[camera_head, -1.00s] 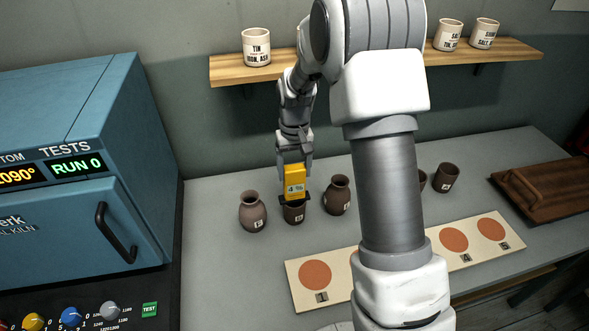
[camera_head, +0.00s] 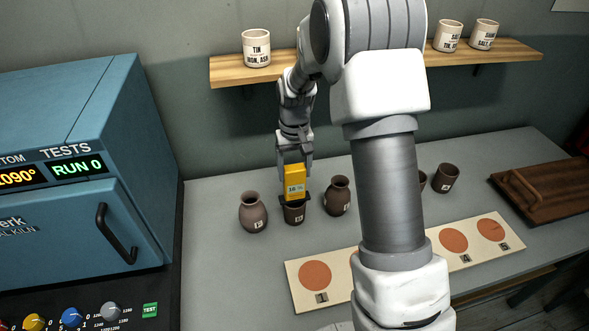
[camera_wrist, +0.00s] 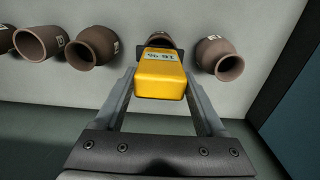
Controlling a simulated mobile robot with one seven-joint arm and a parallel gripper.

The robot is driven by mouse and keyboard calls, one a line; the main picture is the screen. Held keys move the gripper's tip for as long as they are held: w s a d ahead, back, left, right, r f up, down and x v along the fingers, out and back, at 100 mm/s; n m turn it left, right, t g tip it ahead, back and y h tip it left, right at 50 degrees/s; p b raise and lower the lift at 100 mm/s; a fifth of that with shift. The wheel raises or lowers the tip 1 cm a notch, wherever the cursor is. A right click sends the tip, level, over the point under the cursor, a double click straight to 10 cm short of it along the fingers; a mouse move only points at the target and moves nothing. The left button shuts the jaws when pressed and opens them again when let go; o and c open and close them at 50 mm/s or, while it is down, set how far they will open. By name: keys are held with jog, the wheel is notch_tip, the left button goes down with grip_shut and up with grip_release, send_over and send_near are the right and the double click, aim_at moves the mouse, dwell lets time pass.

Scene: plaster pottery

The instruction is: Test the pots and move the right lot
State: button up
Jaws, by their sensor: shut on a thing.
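My gripper (camera_head: 295,168) is shut on a yellow meter (camera_head: 295,184), which also shows in the wrist view (camera_wrist: 160,78). Its display appears to read 16 %. The meter's dark lower end is at the rim of a brown cup-shaped pot (camera_head: 294,215); I cannot tell whether they touch. A rounded brown vase (camera_head: 252,214) stands to the left and a narrower vase (camera_head: 338,196) to the right. Another brown pot (camera_head: 445,178) stands right of my arm, beside one partly hidden (camera_head: 423,181). The pots carry small labels, too small to read surely.
A pale board (camera_head: 340,262) with terracotta discs and numbers lies at the table's front, partly hidden by my arm. A blue kiln (camera_head: 70,150) at left shows 1090° and RUN 0. A wooden shelf (camera_head: 300,70) holds labelled cups. A brown wooden tray (camera_head: 550,188) lies at right.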

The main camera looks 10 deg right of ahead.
jog(key=shift+r+p, duration=2)
jog(key=shift+r, duration=1.35)
jog(key=s+f, duration=0.6)
jog(key=s, duration=0.2)
jog(key=s+r+m+p, duration=0.1)
jog(key=s+r+m, duration=0.15)
jog(key=r, duration=0.85)
jog(key=s+r+m, duration=0.1)
jog(key=s+r, duration=0.2)
jog(key=r, duration=0.7)
jog(key=s+r+m+p, duration=0.1)
jog(key=s+r+m, duration=0.2)
jog(key=s+r, duration=1.1)
notch_tip(320, 180, up, 4)
jog(key=shift+s+f+p, duration=0.15)
jog(key=shift+s+p, duration=0.05)
jog(key=shift+p, duration=0.1)
jog(key=shift+w+f, duration=0.1)
